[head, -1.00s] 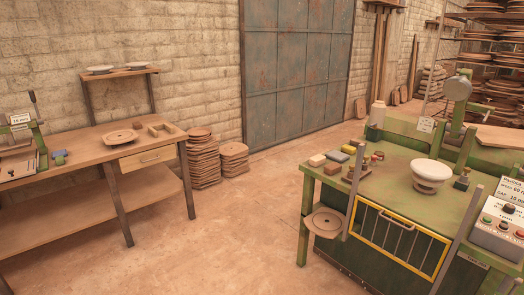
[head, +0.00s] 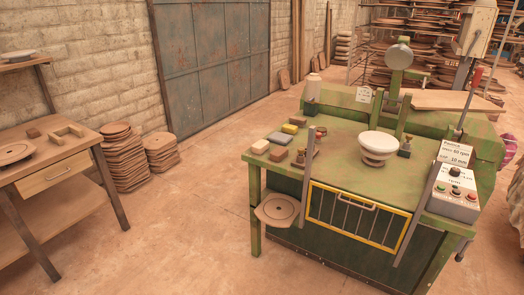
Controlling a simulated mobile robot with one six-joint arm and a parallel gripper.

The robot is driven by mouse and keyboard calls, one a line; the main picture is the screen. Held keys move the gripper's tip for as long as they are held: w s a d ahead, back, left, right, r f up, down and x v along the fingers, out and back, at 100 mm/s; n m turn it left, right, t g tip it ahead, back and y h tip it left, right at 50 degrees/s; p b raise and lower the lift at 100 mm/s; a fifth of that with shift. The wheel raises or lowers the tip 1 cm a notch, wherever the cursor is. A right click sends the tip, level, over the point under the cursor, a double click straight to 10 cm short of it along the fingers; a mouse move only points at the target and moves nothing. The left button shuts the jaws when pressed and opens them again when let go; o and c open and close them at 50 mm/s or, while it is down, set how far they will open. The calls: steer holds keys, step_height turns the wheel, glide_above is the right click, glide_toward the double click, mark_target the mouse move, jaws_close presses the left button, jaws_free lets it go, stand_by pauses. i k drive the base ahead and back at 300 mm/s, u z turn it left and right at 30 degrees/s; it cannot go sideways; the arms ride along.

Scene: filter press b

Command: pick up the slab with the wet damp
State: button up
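A white round mould (head: 378,144) stands on the green table. My gripper is not in view.
A control box (head: 455,195) stands at right. The wooden bench (head: 75,150) is at left. Open floor (head: 170,225) lies between.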

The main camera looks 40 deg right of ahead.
mark_target(277, 155)
steer(key=u, duration=0.25)
steer(key=i, duration=1)
steer(key=u, duration=0.15)
